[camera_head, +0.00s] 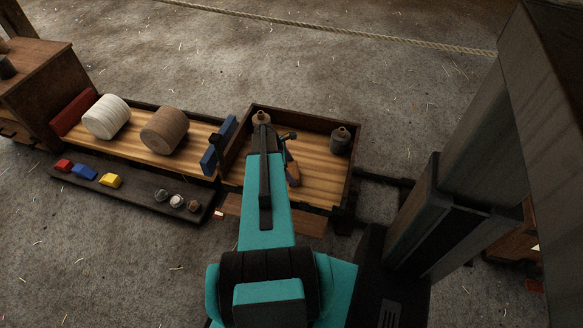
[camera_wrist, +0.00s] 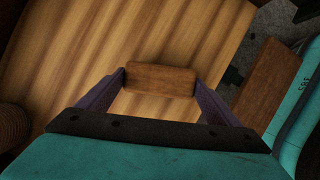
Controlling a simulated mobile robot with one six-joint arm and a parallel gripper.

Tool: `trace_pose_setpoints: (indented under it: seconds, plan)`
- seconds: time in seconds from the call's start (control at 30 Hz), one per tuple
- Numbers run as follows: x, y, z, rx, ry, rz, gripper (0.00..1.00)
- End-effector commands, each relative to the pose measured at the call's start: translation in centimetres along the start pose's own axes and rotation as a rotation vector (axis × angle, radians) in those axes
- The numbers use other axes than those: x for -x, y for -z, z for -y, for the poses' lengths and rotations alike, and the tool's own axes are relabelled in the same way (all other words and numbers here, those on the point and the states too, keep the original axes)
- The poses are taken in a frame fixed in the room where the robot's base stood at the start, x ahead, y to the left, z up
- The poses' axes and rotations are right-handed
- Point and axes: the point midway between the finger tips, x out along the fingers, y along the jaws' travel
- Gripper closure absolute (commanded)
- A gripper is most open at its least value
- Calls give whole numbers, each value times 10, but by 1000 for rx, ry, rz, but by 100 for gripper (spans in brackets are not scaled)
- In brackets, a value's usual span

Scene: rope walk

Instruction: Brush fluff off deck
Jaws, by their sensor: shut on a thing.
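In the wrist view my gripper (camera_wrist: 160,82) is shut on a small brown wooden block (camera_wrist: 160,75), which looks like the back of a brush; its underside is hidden. The block is over the striped wooden deck (camera_wrist: 130,40); I cannot tell whether it touches. In the head view the deck (camera_head: 318,175) lies inside a dark raised rim, and my arm covers part of it. A brown, dark-ended item (camera_head: 292,172) shows beside my arm there; I cannot tell whether it is the held block. I cannot make out any fluff on the deck.
A dark canister (camera_head: 340,141) stands at the deck's back right, a bottle (camera_head: 261,118) at its back left. Left are a blue upright (camera_head: 212,158), a brown spool (camera_head: 164,130) and a white spool (camera_head: 106,117). A low dark board (camera_head: 135,194) holds coloured blocks and small lumps.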

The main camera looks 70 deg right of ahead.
Motion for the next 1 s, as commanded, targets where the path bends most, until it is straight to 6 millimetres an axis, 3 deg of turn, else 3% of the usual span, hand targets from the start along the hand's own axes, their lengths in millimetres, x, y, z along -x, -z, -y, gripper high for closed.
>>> trace_pose_setpoints:
  seconds: [0.4,1.0]
  plan:
    - [4,7,23,-1,2,-2,43]
    - [1,1,26,0,2,0,43]
